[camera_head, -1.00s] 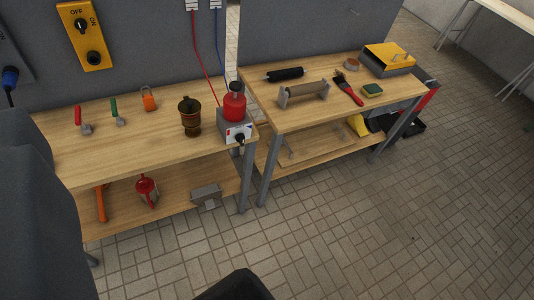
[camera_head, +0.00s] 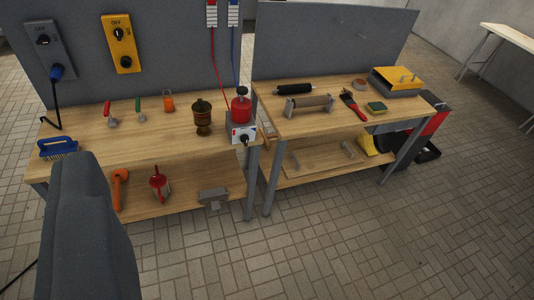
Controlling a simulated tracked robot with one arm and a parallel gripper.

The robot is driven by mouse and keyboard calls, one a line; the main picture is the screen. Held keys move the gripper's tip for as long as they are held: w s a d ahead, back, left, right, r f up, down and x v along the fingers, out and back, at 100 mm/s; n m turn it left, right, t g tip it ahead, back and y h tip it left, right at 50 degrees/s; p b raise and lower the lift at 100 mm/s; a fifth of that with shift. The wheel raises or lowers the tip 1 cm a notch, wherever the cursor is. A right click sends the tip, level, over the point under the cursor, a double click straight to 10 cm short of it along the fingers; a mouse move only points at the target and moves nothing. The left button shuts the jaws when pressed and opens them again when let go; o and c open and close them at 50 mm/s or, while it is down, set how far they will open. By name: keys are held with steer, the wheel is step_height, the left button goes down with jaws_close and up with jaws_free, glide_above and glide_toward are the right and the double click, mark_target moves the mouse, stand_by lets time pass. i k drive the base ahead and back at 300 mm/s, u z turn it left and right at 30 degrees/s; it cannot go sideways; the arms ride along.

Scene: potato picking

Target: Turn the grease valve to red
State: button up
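A red container with a black top (camera_head: 241,108) stands on a grey box at the right end of the left workbench. The front of this box has a white, red and blue panel (camera_head: 237,131) with a small black knob (camera_head: 244,139), which looks like the grease valve. The knob is too small for me to tell which colour it points at. A red line and a blue line run down the wall board behind it. My gripper is not in view; only a grey part of my arm shows at the lower left.
The right workbench (camera_head: 325,122) holds a roller and a yellow-topped box (camera_head: 396,80). Tiled floor in front is clear.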

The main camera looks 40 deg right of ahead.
mark_target(245, 139)
steer(key=u, duration=0.15)
steer(key=i, duration=0.9)
steer(key=z, duration=0.05)
